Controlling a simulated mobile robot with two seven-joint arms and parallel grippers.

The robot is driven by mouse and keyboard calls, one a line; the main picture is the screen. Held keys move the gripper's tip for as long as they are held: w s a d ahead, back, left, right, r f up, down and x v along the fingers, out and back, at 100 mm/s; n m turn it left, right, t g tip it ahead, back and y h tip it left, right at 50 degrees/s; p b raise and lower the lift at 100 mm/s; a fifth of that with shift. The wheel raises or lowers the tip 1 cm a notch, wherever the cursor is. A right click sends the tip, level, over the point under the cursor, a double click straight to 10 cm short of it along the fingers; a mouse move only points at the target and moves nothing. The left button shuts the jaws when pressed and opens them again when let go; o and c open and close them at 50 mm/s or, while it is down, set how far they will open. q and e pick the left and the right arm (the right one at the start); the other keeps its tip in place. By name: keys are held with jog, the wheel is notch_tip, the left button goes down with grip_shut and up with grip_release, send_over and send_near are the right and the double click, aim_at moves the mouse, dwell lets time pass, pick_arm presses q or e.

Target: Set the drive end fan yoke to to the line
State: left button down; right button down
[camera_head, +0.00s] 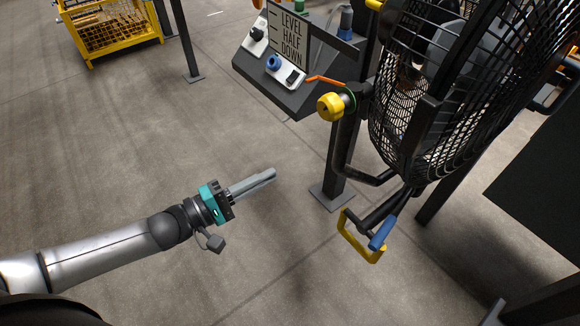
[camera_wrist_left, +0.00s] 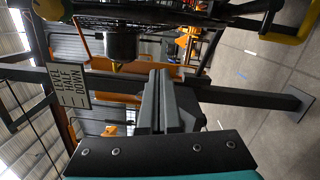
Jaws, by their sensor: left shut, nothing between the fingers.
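The black caged fan (camera_head: 425,110) hangs in its yoke on a dark post (camera_head: 342,150) at the right of the head view. A yellow knob (camera_head: 330,106) sits at the yoke's pivot, with an orange pointer (camera_head: 325,80) above it. The pointer's tip lies just below and right of the sign (camera_head: 290,35) marked LEVEL, HALF, DOWN. A yellow loop handle (camera_head: 360,245) and a blue grip (camera_head: 383,233) hang below the fan. My left gripper (camera_head: 272,174) is shut and empty, left of the post and clear of the fan. My right gripper is out of view.
A dark control box (camera_head: 265,85) with switches and a blue knob stands behind the pivot. A yellow mesh crate (camera_head: 110,35) is at the far left. The post's foot plate (camera_head: 328,197) is on the floor. Open floor lies around my left arm.

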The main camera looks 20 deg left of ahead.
pick_arm(q)
jog(key=w+d+r+p, duration=0.1)
jog(key=w+d+p, duration=0.1)
jog(key=w+d, duration=0.3)
jog(key=d, duration=0.4)
jog(key=shift+d, duration=0.3)
